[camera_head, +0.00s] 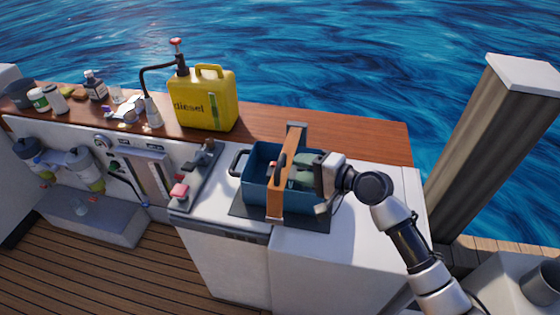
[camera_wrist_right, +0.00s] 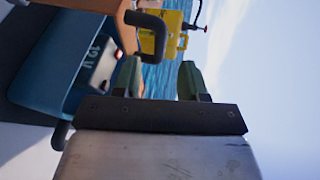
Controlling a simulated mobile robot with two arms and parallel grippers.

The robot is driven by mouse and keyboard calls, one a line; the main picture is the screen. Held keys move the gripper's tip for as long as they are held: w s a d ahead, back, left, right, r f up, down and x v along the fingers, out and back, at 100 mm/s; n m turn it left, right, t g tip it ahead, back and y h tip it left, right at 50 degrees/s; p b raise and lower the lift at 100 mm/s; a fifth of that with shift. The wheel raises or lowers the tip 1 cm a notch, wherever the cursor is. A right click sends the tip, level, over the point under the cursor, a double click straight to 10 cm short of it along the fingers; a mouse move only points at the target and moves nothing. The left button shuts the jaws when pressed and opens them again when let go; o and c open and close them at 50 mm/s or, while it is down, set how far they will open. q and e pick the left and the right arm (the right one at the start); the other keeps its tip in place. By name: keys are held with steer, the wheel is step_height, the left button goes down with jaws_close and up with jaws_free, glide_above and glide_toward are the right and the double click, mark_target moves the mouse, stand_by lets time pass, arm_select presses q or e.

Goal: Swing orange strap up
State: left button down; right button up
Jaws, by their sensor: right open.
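The orange strap (camera_head: 284,180) runs over the top of the blue battery box (camera_head: 262,165), from a dark bracket at the back to the box's front side. My right gripper (camera_head: 301,172) is at the right part of the box, just right of the strap in the picture. In the right wrist view its two green fingers (camera_wrist_right: 160,75) stand apart, with nothing seen between them. There the blue box (camera_wrist_right: 62,60) with "12 V" lettering is at the left, and an orange-brown piece, probably the strap (camera_wrist_right: 110,8), is at the top. My left gripper is not in view.
A black handle (camera_wrist_right: 150,32) lies close beyond the fingers in the wrist view. A yellow diesel can (camera_head: 203,100) with a pump stands behind left. A red-topped lever panel (camera_head: 190,185) is left of the box. The white counter (camera_head: 375,235) at right is bare.

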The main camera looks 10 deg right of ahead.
mark_target(280, 161)
steer(key=x, duration=0.7)
steer(key=shift+p, duration=0.3)
jaws_close()
